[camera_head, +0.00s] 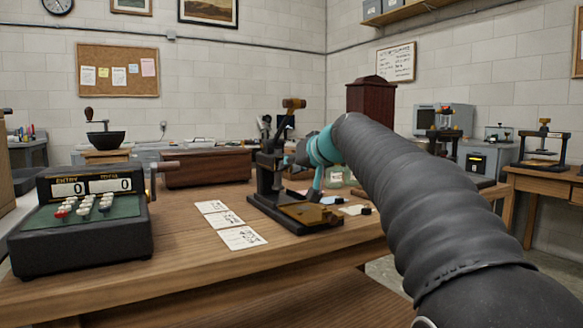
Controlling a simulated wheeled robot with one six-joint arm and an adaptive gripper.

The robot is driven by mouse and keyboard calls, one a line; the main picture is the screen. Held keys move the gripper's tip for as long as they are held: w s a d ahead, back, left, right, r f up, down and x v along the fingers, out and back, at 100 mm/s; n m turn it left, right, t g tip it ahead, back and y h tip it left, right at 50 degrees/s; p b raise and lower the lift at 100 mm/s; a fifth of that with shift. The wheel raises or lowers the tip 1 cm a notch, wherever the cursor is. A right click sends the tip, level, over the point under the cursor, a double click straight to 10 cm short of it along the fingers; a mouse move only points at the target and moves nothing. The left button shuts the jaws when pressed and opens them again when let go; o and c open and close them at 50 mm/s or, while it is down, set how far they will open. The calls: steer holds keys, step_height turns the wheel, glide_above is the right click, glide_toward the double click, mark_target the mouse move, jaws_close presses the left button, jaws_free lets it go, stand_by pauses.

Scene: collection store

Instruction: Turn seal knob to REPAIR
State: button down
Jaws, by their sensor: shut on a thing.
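A black seal press (266,184) with a wooden handle (294,103) on top and a brass-coloured base plate (312,214) stands on the wooden table. My gripper (291,160) is at the right side of the press's upright, reaching in from the right behind the teal wrist. It is small and dark here. It is shut on a part at the side of the press, which seems to be the seal knob. The knob itself is hidden by my gripper, and no REPAIR mark or knob position can be read.
Several white cards (228,219) lie left of the press on the wooden table (190,258). A black adding machine (85,222) stands at the left. A brown wooden box (206,168) is behind. My arm covers the table's right part.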

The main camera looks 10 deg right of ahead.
steer(key=m+y, duration=0.1)
steer(key=m, duration=0.1)
steer(key=shift+w+d+f+m+y, duration=0.1)
steer(key=shift+d+m+y, duration=0.1)
steer(key=shift+m+y, duration=0.2)
steer(key=shift+m+y+b, duration=0.4)
steer(key=shift+m+y, duration=0.3)
steer(key=shift+m, duration=0.4)
steer(key=c, duration=0.9)
jaws_free()
steer(key=shift+c, duration=0.2)
steer(key=v, duration=1.2)
steer(key=shift+d, duration=0.1)
